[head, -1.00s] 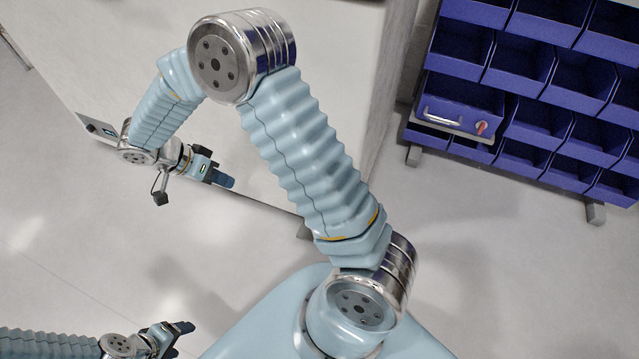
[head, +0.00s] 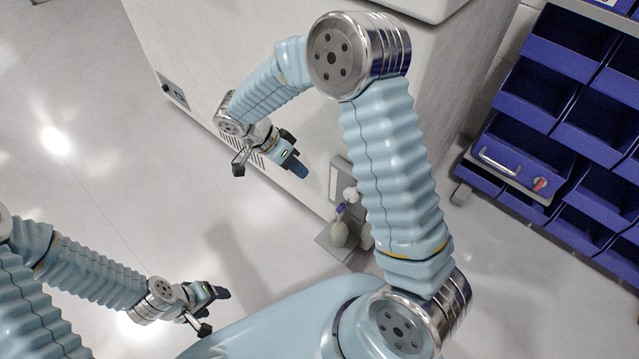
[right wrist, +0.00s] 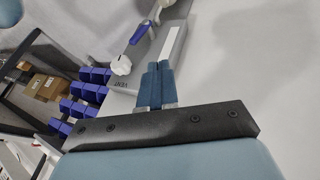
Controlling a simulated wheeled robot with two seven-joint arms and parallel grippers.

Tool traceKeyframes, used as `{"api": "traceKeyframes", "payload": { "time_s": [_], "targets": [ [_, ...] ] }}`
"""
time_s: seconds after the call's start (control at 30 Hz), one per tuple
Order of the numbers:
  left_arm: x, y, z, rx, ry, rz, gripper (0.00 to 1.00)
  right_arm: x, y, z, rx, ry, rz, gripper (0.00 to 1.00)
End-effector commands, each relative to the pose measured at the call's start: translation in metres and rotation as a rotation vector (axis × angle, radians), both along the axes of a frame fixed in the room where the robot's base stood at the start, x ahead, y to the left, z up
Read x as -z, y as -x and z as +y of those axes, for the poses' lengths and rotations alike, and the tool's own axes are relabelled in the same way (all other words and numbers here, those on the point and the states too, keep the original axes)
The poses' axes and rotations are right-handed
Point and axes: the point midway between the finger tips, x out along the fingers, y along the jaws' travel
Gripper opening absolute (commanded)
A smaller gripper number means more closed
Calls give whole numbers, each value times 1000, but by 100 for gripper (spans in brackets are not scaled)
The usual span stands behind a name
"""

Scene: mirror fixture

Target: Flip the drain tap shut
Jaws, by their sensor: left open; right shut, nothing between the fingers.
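The drain tap shows in the head view low on the pale cabinet's front, with a white knob (head: 350,194) and a small blue lever (head: 341,208). The right wrist view shows the white knob (right wrist: 121,65) and the blue lever (right wrist: 139,33) beyond the fingertips, the lever slanting; I cannot tell whether the tap is open. My right gripper (head: 300,170) is shut and empty, left of the tap and apart from it. Its closed blue fingers (right wrist: 158,82) fill the middle of the wrist view. My left gripper (head: 220,292) is open and empty, above the floor.
The pale cabinet (head: 220,50) fills the upper middle, with a small control panel (head: 172,95) on it. A rack of blue bins (head: 570,45) stands at right, with a handled blue drawer (head: 515,165). The floor (head: 90,170) at left is clear.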

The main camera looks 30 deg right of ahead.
Motion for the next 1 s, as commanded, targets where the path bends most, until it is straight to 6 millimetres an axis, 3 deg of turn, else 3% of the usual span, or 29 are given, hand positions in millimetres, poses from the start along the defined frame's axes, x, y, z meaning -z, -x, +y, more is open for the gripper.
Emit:
{"api": "traceKeyframes", "payload": {
  "time_s": [0.47,0.7,1.0],
  "targets": [
    [3,0,1,-1,-1,0,67,79,24,-45,1,-1,4,0],
    [0,0,0,0,0,0,67,87,53,-57,1,0,2,0],
    [-1,0,0,0,0,0,67,89,59,-60,0,0,-1,0]
  ]
}}
